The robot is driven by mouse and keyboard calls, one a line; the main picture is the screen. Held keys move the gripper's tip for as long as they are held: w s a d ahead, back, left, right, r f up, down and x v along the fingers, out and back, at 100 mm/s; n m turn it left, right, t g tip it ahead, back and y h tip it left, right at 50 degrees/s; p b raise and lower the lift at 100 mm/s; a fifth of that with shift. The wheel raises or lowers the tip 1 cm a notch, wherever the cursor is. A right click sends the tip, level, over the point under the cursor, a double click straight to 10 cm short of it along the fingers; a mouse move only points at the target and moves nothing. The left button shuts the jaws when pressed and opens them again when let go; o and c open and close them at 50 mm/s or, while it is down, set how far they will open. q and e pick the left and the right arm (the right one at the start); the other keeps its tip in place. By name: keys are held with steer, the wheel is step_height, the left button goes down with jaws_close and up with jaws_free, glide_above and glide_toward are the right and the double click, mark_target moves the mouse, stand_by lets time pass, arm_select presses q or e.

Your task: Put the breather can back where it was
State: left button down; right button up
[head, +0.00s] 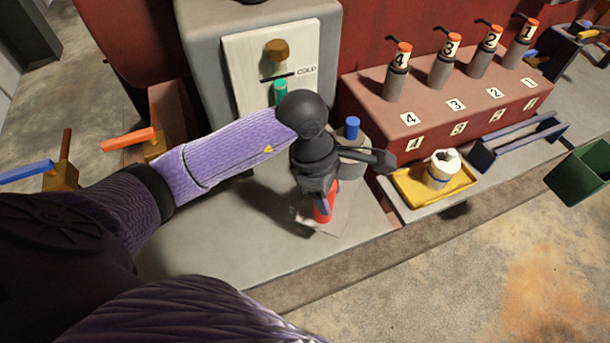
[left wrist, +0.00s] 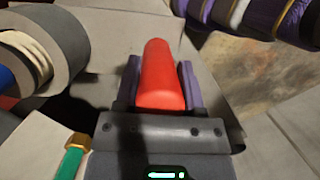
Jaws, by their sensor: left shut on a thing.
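My left gripper (head: 324,200) points down over the grey ledge in the head view. It is shut on a red cylinder (head: 322,212), which also shows between the purple fingers in the left wrist view (left wrist: 161,75). The cylinder's far end is free. I cannot tell from its look whether it is the breather can. A grey round can-like part (head: 352,160) with a blue post (head: 352,128) stands just behind the gripper. It shows at the left in the left wrist view (left wrist: 45,60). My right gripper is out of view.
A white plate marked COLD (head: 300,50) with a green-capped post (head: 280,92) is behind my arm. Numbered pump bottles (head: 440,65) stand on a red block (head: 420,120). A yellow tray (head: 405,185) holds a white roll (head: 445,163). A blue-grey rack (head: 490,155) is at right.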

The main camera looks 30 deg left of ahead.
arm_select(q)
step_height(320, 180, down, 10)
steer(key=shift+f+b, duration=0.1)
steer(key=shift+b, duration=1.1)
steer(key=shift+c, duration=1)
jaws_free()
steer(key=shift+r, duration=0.2)
steer(key=p+v, duration=0.2)
steer(key=v, duration=1)
steer(key=shift+d+p, duration=0.1)
steer(key=shift+p, duration=0.2)
